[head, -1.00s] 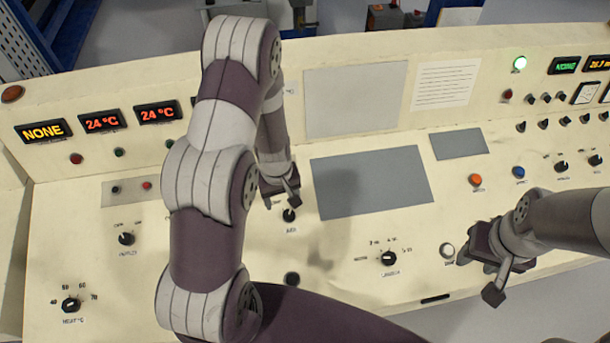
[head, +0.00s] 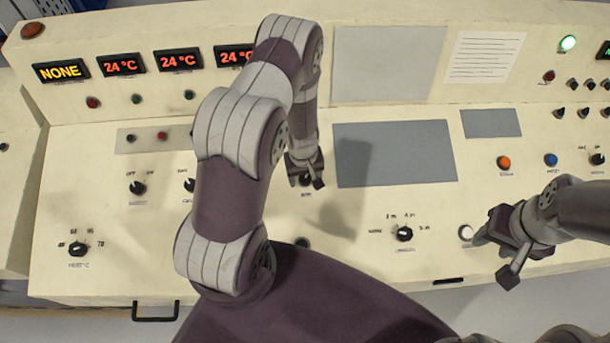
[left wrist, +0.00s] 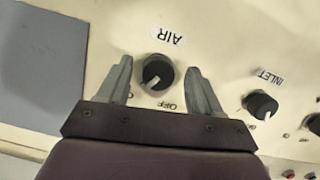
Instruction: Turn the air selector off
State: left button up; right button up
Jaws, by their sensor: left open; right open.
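The air selector is a black knob (left wrist: 157,72) with a white pointer, under an upside-down AIR label in the left wrist view. Its pointer faces the lower left, toward a partly hidden label, with the OFF label below the knob. My left gripper (head: 306,180) is open, with one finger on either side of the knob; I cannot tell whether they touch it. In the head view the gripper largely covers the knob.
The INLET knob (left wrist: 261,104) is beside the left gripper's finger in the wrist view. A grey screen (head: 393,153) lies right of the left gripper. Other knobs (head: 404,234) and buttons dot the cream panel. My left arm hides part of it.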

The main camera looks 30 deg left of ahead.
pick_arm(q)
jog(key=shift+w, duration=0.15)
jog(key=c, duration=1.1)
jog(key=shift+o, duration=0.2)
jog(key=shift+f+b, duration=0.15)
jog(key=shift+b, duration=0.35)
jog(key=n+t+b, duration=0.1)
jog(key=n+b, duration=0.6)
jog(key=b, duration=0.2)
jog(key=shift+f+h+b, duration=0.15)
jog(key=shift+h+b, duration=0.2)
jog(key=shift+h, duration=0.05)
jog(key=shift+r+n+t+b, duration=0.15)
jog(key=shift+n+t+b, duration=0.25)
jog(key=shift+n+b, duration=0.65)
jog(key=shift+r+n+t+b, duration=0.1)
jog(key=shift+n+t+b, duration=0.45)
jog(key=shift+n, duration=0.7)
jog(key=shift+a, duration=0.1)
jog(key=o, duration=1.1)
jog(key=shift+c, duration=0.2)
